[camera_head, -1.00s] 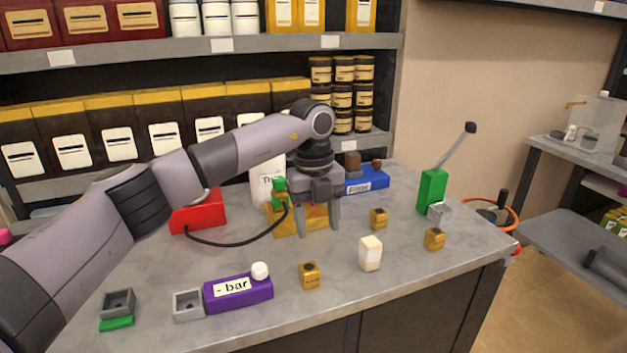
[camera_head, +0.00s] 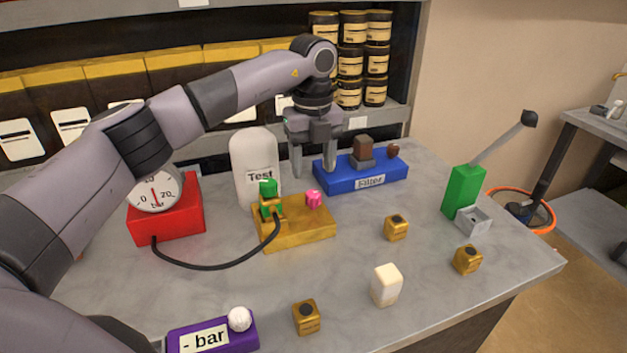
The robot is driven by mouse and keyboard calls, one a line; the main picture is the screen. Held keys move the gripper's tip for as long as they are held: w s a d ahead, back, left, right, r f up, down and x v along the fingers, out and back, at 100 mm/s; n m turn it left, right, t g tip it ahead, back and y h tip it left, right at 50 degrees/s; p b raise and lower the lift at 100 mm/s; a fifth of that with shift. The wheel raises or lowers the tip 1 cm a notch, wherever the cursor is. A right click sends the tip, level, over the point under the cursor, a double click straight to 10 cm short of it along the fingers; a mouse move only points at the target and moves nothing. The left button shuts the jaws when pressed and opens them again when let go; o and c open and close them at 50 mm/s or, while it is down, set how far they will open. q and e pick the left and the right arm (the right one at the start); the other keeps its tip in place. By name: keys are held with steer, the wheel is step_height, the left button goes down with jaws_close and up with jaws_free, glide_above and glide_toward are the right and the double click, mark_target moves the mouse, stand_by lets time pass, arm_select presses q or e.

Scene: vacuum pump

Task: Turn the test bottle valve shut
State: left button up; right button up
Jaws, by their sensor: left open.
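The white test bottle (camera_head: 255,150), labelled "Test", stands upright at the back of the bench. In front of it is a brass block (camera_head: 300,235) with a green fitting (camera_head: 267,190) on its left and a pink knob (camera_head: 314,198) on its right. Which of these parts is the bottle's valve I cannot tell. My left gripper (camera_head: 313,170) points down, open and empty, behind and above the pink knob, right of the bottle and apart from both. My right gripper is out of view.
A blue filter block (camera_head: 385,178) is close right of the gripper. A red gauge box (camera_head: 185,220) joins the brass block by a black hose (camera_head: 205,266). A green lever unit (camera_head: 463,190), small brass cubes (camera_head: 396,228), a white block (camera_head: 386,285) and a purple "- bar" block (camera_head: 215,338) surround clear bench.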

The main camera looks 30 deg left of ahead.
mark_target(313, 192)
arm_select(q)
steer(key=shift+f+p, duration=0.3)
steer(key=shift+f, duration=3.15)
steer(key=shift+c, duration=0.4)
steer(key=c, duration=1)
